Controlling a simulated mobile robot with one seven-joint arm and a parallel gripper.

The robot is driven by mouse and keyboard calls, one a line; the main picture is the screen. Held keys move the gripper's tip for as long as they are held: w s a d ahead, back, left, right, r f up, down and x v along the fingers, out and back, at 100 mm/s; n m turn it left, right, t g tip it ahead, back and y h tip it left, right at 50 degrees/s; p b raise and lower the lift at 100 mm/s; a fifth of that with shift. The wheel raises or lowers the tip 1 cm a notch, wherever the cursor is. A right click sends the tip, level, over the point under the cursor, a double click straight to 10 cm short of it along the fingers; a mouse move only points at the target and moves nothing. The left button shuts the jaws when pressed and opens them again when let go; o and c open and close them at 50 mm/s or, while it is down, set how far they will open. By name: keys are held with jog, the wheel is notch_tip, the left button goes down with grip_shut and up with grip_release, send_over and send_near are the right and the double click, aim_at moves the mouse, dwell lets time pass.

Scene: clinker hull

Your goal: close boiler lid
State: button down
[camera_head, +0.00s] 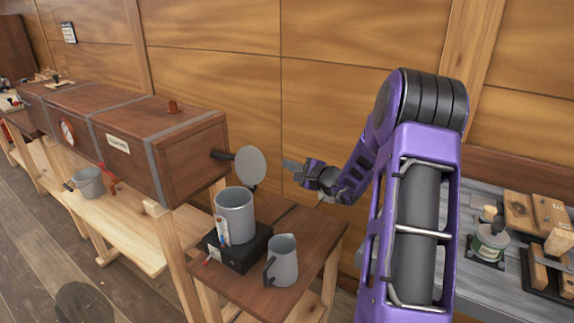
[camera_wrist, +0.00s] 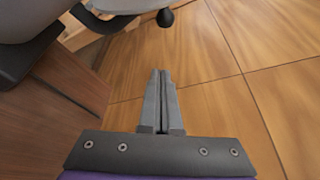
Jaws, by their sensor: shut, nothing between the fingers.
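The boiler (camera_head: 236,216) is a grey cylindrical pot on a black base (camera_head: 238,248), on a small wooden table. Its round grey lid (camera_head: 250,166) stands raised, nearly upright, above the far right of the pot. My gripper (camera_head: 290,166) is shut and empty, to the right of the lid, with a visible gap in the head view. In the wrist view the shut fingers (camera_wrist: 160,78) point towards a pale disc edge, likely the lid (camera_wrist: 122,4), with a black knob (camera_wrist: 166,18) beside it. The grey pot side (camera_wrist: 38,18) shows at upper left.
A long wooden box (camera_head: 150,145) with metal straps stands at left, its end close to the lid. A grey jug (camera_head: 283,262) stands on the small table (camera_head: 305,285) right of the boiler. A wood-panelled wall is behind. A workbench (camera_head: 485,190) with tools is at right.

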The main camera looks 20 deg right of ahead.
aim_at(255, 164)
jog(key=w+a+p, duration=0.1)
jog(key=w+a, duration=0.3)
jog(key=shift+w+a+r, duration=0.35)
jog(key=shift+w, duration=0.05)
jog(key=shift+b, duration=0.35)
dwell(0.4)
